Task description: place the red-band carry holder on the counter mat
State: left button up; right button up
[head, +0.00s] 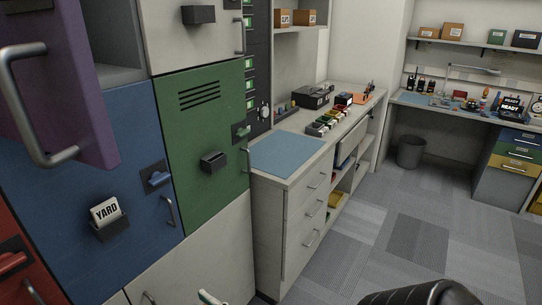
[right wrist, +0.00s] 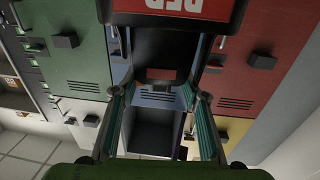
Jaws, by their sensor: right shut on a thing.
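The red-band carry holder (right wrist: 172,10) is at the top of the right wrist view, a dark body with a red band and upside-down white lettering. My right gripper (right wrist: 160,68) is shut on it, with teal-padded fingers on both sides. The holder's far parts are cut off by the frame. The counter mat (head: 287,153) is a flat light-blue sheet on the near end of the grey counter, bare. Neither the holder nor the right gripper can be made out in the head view.
Tall coloured lockers stand on the left, with a purple door (head: 62,80) swung open. A bin (head: 410,151) stands on the floor near a desk. The carpet is open at right.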

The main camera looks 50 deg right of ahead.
aim_at(279, 151)
jog(key=i+l+z, duration=0.4)
jog(key=l, duration=0.4)
jog(key=i+l+z, duration=0.45)
jog(key=i+l, duration=0.2)
jog(key=i, duration=0.1)
